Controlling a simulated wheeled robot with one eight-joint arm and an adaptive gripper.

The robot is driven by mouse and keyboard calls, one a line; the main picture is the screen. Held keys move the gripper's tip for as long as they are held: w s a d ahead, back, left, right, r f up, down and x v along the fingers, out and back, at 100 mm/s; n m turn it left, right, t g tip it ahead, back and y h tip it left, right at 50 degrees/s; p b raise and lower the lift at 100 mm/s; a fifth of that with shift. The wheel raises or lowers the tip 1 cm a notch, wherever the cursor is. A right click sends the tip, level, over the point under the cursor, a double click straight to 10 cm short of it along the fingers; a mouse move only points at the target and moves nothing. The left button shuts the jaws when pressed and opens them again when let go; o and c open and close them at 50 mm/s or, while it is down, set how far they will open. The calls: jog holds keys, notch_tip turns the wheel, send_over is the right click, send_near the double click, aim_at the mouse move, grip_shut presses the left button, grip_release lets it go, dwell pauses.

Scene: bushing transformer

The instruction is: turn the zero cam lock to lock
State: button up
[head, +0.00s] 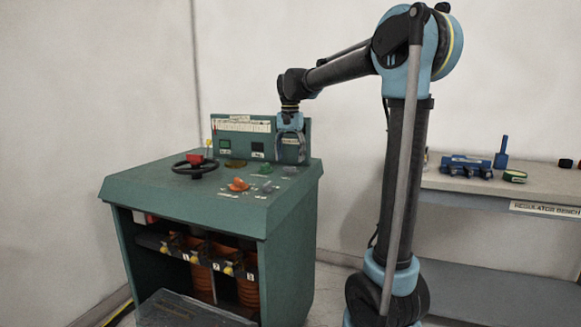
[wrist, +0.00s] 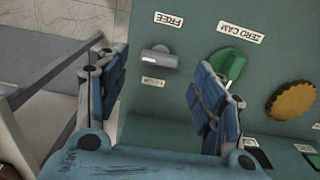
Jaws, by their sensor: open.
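The zero cam lock appears to be the small grey lever knob (wrist: 158,58), lying roughly crosswise in the wrist view. An upside-down FREE label (wrist: 169,19) is above it and a smaller, hard-to-read label (wrist: 153,82) is below. It also shows in the head view (head: 290,170). Beside it is a green knob (wrist: 233,66) next to the ZERO CAM label (wrist: 241,33). My gripper (wrist: 158,75) is open and empty, its fingers on either side of the grey knob in the picture. It hangs over the console's right side in the head view (head: 291,160); contact is not visible.
The teal console (head: 170,190) carries a black handwheel (head: 194,166), an orange knob (head: 239,185) and a brass disc (wrist: 291,101). An upright panel stands at its back. A bench (head: 545,188) with blue items stands at the right.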

aim_at(290, 170)
jog(key=shift+f, duration=2)
jog(key=c, duration=1)
